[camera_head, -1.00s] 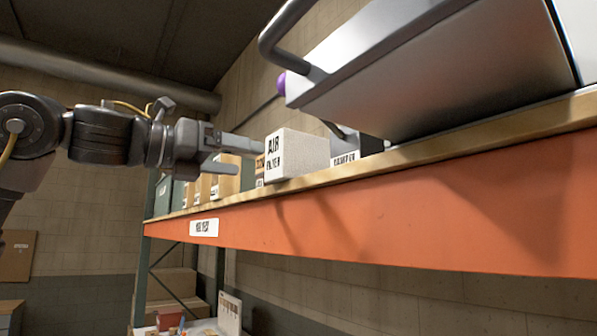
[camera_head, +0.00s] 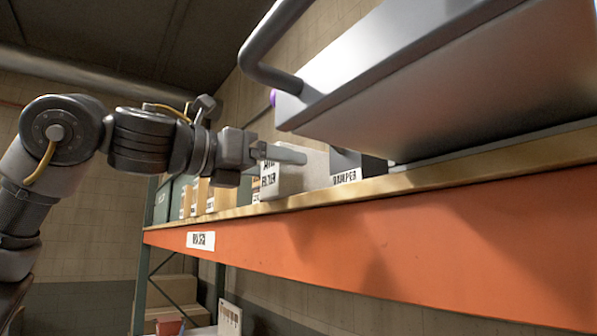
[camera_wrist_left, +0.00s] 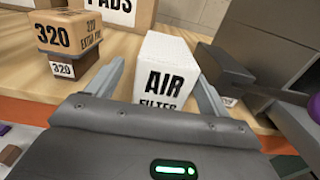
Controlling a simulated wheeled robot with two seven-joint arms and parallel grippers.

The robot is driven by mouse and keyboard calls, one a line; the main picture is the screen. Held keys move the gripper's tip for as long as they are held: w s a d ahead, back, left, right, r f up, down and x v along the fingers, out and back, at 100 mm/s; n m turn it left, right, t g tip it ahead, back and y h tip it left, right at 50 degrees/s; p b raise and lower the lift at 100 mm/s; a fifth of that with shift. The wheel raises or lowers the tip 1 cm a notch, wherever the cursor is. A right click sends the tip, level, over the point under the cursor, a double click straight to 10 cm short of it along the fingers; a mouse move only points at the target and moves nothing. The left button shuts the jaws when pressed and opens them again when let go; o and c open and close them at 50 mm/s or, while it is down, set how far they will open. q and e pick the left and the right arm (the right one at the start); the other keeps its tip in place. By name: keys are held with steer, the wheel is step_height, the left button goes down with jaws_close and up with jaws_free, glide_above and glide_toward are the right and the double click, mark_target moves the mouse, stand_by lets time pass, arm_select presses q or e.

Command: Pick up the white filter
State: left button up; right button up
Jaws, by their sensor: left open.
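The white filter is a white box lettered AIR FILTER (camera_wrist_left: 168,72), standing on the wooden shelf board. In the head view the white filter (camera_head: 312,168) is partly hidden behind a finger of my left gripper (camera_head: 268,158). The gripper reaches in from the left at the height of the box. My right gripper is not in view.
A dark box labelled DAMPER (camera_head: 346,166) stands right of the filter. Brown 320 boxes (camera_wrist_left: 68,33) stand left of it in the wrist view. A large grey metal body with a tube handle (camera_head: 262,62) overhangs the orange-fronted shelf (camera_head: 400,235).

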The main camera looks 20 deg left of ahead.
mark_target(297, 168)
arm_select(q)
steer(key=shift+w+d+r+p, duration=0.35)
steer(key=shift+w+d+p, duration=0.3)
steer(key=shift+p, duration=0.45)
steer(key=shift+f+p+x, duration=0.2)
steer(key=shift+p+x, duration=0.3)
steer(key=shift+x, duration=0.75)
steer(key=shift+w+d+f, duration=0.2)
steer(key=shift+w+d, duration=0.05)
steer(key=shift+d, duration=0.05)
steer(key=shift+s+a, duration=0.15)
steer(key=shift+s, duration=0.1)
steer(key=shift+c, duration=0.6)
steer(key=shift+a+r, duration=0.1)
steer(key=shift+c, duration=1.3)
steer(key=c, duration=0.7)
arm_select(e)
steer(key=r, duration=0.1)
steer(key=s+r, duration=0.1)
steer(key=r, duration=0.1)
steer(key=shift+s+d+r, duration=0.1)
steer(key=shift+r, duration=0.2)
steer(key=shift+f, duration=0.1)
